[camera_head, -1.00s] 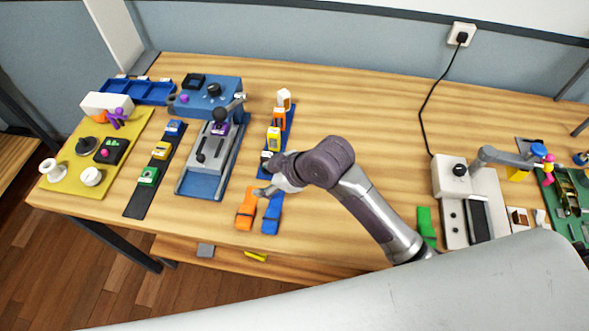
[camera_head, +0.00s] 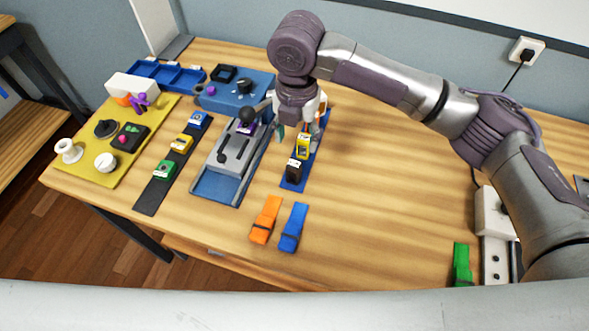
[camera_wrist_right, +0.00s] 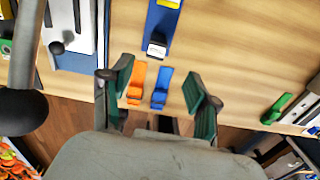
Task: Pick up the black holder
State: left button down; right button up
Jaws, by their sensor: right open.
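The black holder (camera_head: 294,171) has a pale top face and sits at the near end of a blue strip (camera_head: 288,186). A yellow holder (camera_head: 302,147) stands just behind it. In the right wrist view the black holder (camera_wrist_right: 156,47) lies beyond the fingertips, near the middle. My right gripper (camera_head: 298,128) hangs pointing down over the far part of the strip, partly hiding it and the holders there. Its green-padded fingers (camera_wrist_right: 160,90) are spread wide with nothing held between them. My left gripper is in neither view.
Orange (camera_head: 266,220) and blue (camera_head: 293,228) straps lie in front of the strip. A grey lever device (camera_head: 231,152) stands close on the left, its dark knob near my gripper. A black strip (camera_head: 152,196) with several holders lies farther left. Table right of the blue strip is clear.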

aim_at(294, 163)
notch_tip(294, 163, down, 5)
jog(key=shift+w+f, duration=0.1)
jog(key=shift+f+p, duration=0.35)
jog(key=shift+f, duration=0.2)
jog(key=shift+a+f, duration=0.1)
jog(key=shift+f, duration=0.15)
notch_tip(294, 163, down, 4)
jog(key=shift+a+r+p, duration=0.15)
jog(key=shift+p, duration=0.6)
jog(key=shift+f, duration=0.5)
grip_shut()
